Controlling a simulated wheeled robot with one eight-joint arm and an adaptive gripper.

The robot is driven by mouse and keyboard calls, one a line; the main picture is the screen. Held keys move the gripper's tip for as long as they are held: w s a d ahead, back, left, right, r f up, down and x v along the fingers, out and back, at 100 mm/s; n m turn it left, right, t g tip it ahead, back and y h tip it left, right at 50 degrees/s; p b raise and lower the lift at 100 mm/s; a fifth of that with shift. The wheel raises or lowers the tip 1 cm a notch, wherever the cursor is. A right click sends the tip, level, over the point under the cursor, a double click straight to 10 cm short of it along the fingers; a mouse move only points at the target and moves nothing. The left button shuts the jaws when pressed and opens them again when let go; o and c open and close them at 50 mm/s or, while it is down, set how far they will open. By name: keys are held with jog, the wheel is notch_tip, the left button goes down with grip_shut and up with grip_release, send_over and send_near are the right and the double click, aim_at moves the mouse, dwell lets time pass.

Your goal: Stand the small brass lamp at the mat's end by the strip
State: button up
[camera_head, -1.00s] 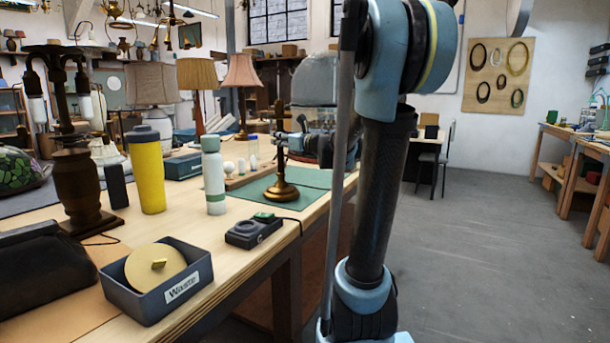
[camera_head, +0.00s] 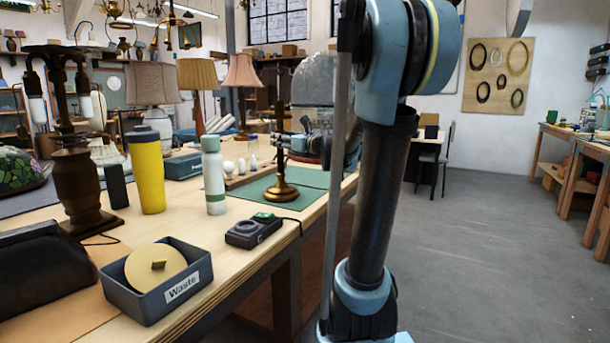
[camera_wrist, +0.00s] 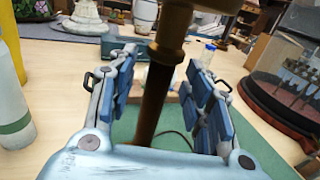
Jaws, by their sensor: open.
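The small brass lamp (camera_head: 281,192) stands upright, its round base on the green mat (camera_head: 312,203) near the mat's near left part. A wooden strip (camera_head: 236,183) with small white bulbs lies along the mat's left end. My gripper (camera_head: 298,144) is beside the lamp's stem, partly hidden by my arm. In the wrist view my open gripper (camera_wrist: 165,90) has one finger on each side of the brass stem (camera_wrist: 158,85), which leans in that picture. The stem shows closer to the left finger; I cannot tell whether they touch. The lamp's base is hidden there.
A pale green bottle (camera_head: 214,175), a yellow tumbler (camera_head: 147,170) and a black control box (camera_head: 253,230) with a cable stand left of and before the mat. The Waste bin (camera_head: 158,310) is at the front. A glass dome (camera_head: 312,78) stands behind the mat.

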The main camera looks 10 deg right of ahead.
jog(key=v, duration=1)
jog(key=s+a+f+n+g+h, duration=0.3)
jog(key=s+f+n+g, duration=0.35)
jog(key=f+n, duration=0.65)
jog(key=s+d+f+n+h, duration=0.7)
jog(key=s+d+f+n, duration=0.15)
jog(key=n, duration=0.65)
jog(key=s+f+g, duration=0.3)
jog(key=s+f, duration=0.2)
jog(key=s, duration=0.3)
jog(key=s+f+n+g, duration=0.1)
jog(key=s+f+g, duration=0.2)
jog(key=s+f, duration=0.2)
jog(key=s, duration=0.2)
jog(key=shift+s+f+h, duration=0.3)
jog(key=shift+s, duration=0.1)
